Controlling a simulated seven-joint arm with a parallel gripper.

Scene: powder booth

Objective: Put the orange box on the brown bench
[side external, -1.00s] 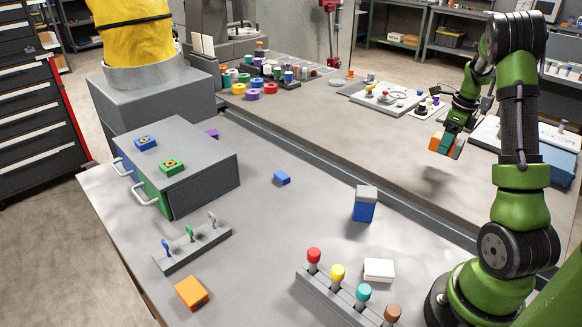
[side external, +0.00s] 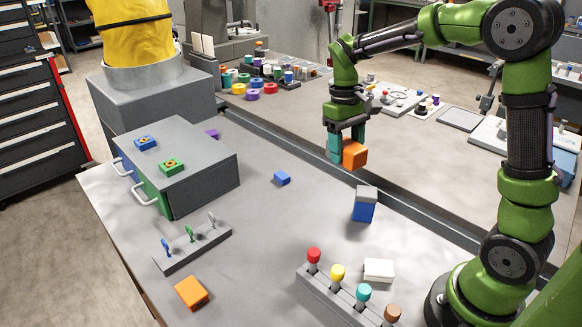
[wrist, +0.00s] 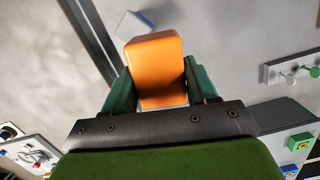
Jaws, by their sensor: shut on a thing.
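My gripper (side external: 347,148) is shut on an orange box (side external: 355,154) and holds it in the air above the grey worktop, up and left of the blue box with a grey top. In the wrist view the orange box (wrist: 155,62) sits between the two green fingers of my gripper (wrist: 156,88). A second orange block (side external: 191,292) lies on the near worktop at the front left. No surface shows clearly as a brown bench; the near worktop (side external: 255,240) is grey with a brownish front-left edge.
The blue box (side external: 364,204) stands below the held box. A small blue block (side external: 282,178), a white box (side external: 379,270), a rack of coloured knobs (side external: 340,290), a hook rack (side external: 192,249) and a drawer unit (side external: 178,165) stand on the near worktop. A raised ledge (side external: 300,150) divides the worktops.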

